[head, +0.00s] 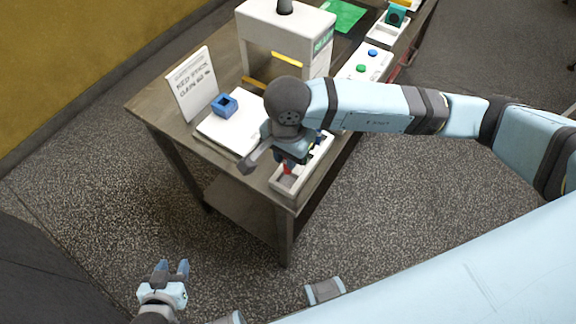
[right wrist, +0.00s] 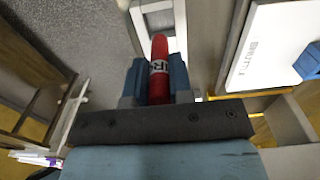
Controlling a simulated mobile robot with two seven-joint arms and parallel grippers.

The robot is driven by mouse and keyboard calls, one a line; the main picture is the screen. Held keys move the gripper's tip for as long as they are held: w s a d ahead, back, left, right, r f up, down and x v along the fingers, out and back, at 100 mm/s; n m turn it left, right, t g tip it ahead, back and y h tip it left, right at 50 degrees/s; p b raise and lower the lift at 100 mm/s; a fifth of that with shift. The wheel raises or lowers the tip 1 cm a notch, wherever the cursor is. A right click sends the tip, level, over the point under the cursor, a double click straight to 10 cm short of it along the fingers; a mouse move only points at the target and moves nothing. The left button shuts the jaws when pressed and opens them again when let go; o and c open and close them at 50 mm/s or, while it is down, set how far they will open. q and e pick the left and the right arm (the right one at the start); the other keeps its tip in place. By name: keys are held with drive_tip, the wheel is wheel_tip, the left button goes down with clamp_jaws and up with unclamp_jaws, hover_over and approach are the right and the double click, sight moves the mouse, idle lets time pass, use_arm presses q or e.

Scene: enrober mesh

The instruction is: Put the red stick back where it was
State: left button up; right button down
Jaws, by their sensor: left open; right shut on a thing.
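The red stick (right wrist: 160,58) is between the fingers of my right gripper (right wrist: 158,80) in the right wrist view, with a white band bearing dark letters around it. In the head view the red stick (head: 287,169) shows as a small red piece under my right gripper (head: 290,158), over the white tray (head: 280,184) at the table's near corner. My right gripper is shut on the stick. I cannot tell whether the stick touches the tray. My left gripper (head: 172,268) is open and empty, low over the floor, away from the table.
A white board (head: 222,138) with a blue square holder (head: 225,104) lies left of the tray. A sign (head: 191,83) stands at the table's left edge. A white machine (head: 270,35) stands behind. A panel with green and blue buttons (head: 366,62) is further right.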

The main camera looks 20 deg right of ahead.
wheel_tip(320, 180, down, 2)
drive_tip(key=shift+f, duration=2)
drive_tip(key=shift+f, duration=0.25)
drive_tip(key=c, duration=1)
unclamp_jaws()
drive_tip(key=shift+r, duration=0.1)
drive_tip(key=shift+r+p, duration=0.3)
drive_tip(key=shift+p, duration=0.05)
wheel_tip(320, 180, up, 10)
drive_tip(key=shift+r+b, duration=0.25)
drive_tip(key=shift+b, duration=0.75)
drive_tip(key=shift+r, duration=0.65)
